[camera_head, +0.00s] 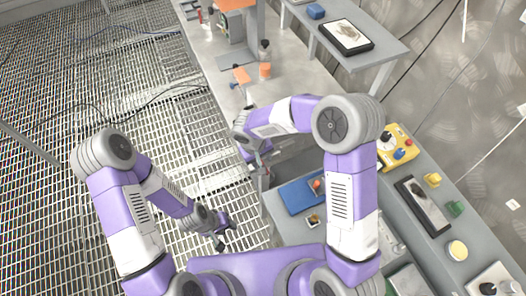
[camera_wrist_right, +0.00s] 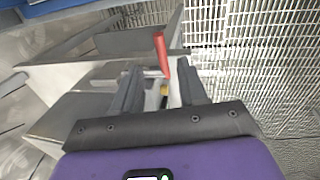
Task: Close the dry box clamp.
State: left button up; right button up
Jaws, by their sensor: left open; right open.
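A red clamp handle (camera_wrist_right: 161,55) stands upright in the right wrist view, with a small yellow part (camera_wrist_right: 164,89) below it. It is beside the grey metal dry box (camera_wrist_right: 95,45). My right gripper (camera_wrist_right: 160,76) is open, its two dark fingers on either side of the handle in the picture; I cannot tell whether they touch it. In the head view my right gripper (camera_head: 263,172) is small and partly hidden beside the grey box (camera_head: 292,160), which my right arm partly covers. My left gripper (camera_head: 224,236) is open and empty, low over the grating.
A blue tray (camera_head: 292,197) with small parts lies on the bench right of the box. A yellow device (camera_head: 396,148) and a dark tray (camera_head: 424,206) stand further right. A long grey bench (camera_head: 215,60) runs behind. The grated floor (camera_head: 60,200) on the left is mostly open, with loose cables.

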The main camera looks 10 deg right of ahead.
jog(key=f, duration=0.3)
jog(key=d+f, duration=0.1)
jog(key=f, duration=0.3)
jog(key=shift+d, duration=0.15)
jog(key=shift+c, duration=0.3)
grip_shut()
